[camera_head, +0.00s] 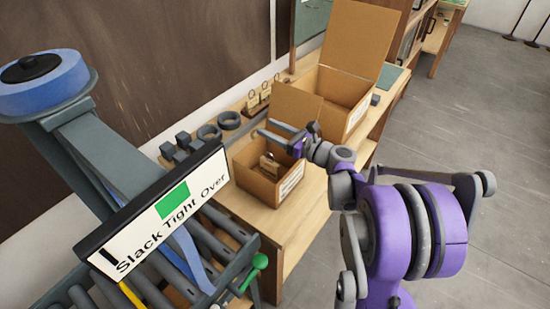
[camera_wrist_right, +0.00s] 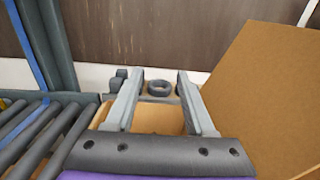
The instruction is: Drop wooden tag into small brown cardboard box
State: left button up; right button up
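The small brown cardboard box (camera_head: 254,187) stands open on the wooden bench, with a white label on its side. A wooden tag (camera_head: 268,164) appears to lie inside it, partly shaded. My right gripper (camera_head: 264,129) is above the box opening, its two fingers spread apart. In the right wrist view the right gripper (camera_wrist_right: 154,82) is open with nothing between its fingers, and part of the small box (camera_wrist_right: 158,118) shows below them. My left gripper is not in view.
A larger open cardboard box (camera_head: 345,95) stands behind to the right. A rack of wooden tags (camera_head: 258,103) and dark rings (camera_head: 229,120) line the wall side. A machine with rollers and a "Slack Tight Over" gauge (camera_head: 160,212) fills the left.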

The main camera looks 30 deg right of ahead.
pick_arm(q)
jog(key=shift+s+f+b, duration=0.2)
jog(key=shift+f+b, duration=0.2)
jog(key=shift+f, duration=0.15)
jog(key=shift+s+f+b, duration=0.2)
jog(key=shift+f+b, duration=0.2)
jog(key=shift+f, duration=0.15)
pick_arm(e)
jog(key=v, duration=1.1)
jog(key=shift+w, duration=0.1)
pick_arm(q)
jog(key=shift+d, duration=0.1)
pick_arm(e)
jog(key=s+a+f+n+g, duration=0.3)
jog(key=a+f+n+g, duration=0.15)
jog(key=a+n, duration=0.35)
jog(key=s+a+f+n+g, duration=0.35)
jog(key=a+f+n, duration=0.2)
jog(key=a, duration=0.45)
jog(key=s+a+f+n+g+h, duration=0.1)
jog(key=s+f+n+g+h, duration=0.2)
jog(key=s+n, duration=0.8)
notch_tip(320, 180, down, 2)
jog(key=n+h, duration=0.3)
jog(key=n, duration=0.4)
jog(key=shift+s+a+h, duration=0.25)
jog(key=shift+s+h, duration=0.1)
jog(key=shift+h, duration=0.05)
